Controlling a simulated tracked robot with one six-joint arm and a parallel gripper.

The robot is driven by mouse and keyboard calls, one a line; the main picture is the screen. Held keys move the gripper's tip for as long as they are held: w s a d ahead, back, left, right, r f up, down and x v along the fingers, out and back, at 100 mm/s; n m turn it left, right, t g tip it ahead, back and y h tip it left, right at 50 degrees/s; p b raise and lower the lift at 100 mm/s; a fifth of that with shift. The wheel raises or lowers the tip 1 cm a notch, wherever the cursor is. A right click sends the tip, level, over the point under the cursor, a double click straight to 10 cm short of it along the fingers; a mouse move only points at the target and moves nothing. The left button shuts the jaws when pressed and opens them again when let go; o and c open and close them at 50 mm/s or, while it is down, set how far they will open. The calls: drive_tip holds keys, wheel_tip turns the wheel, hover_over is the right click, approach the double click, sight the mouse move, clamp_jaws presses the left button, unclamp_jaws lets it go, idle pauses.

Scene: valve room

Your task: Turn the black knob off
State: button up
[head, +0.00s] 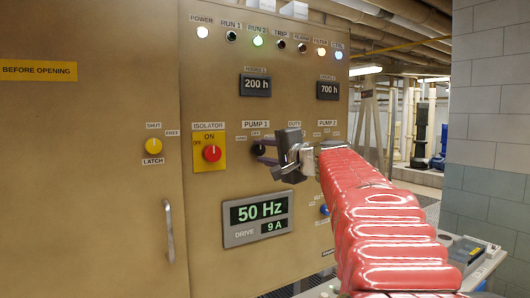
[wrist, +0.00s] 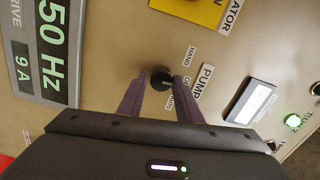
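The black knob (wrist: 162,79) on the panel shows in the wrist view between my two fingertips, beside small labels reading HAND and AUTO. In the head view the knob (head: 258,150) sits under the PUMP 1 label, left of my gripper (head: 268,152). My gripper (wrist: 162,80) is open, with one finger on each side of the knob. The fingers stand apart; I cannot tell whether they touch the knob. The knob's pointer direction is not clear, and the fingers hide part of the labels.
The red isolator knob (head: 212,153) on its yellow plate is left of the black knob. The drive display (head: 257,218) reads 50 Hz and 9 A below it. A yellow latch knob (head: 153,146) and a door handle (head: 169,231) are farther left. Indicator lamps line the top.

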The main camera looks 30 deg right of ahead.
drive_tip(key=o, duration=0.4)
drive_tip(key=shift+f, duration=0.1)
drive_tip(key=shift+s, duration=0.15)
drive_tip(key=s, duration=1.3)
drive_tip(key=shift+s+a+r, duration=0.15)
drive_tip(key=shift+s+r, duration=0.05)
drive_tip(key=shift+s, duration=0.05)
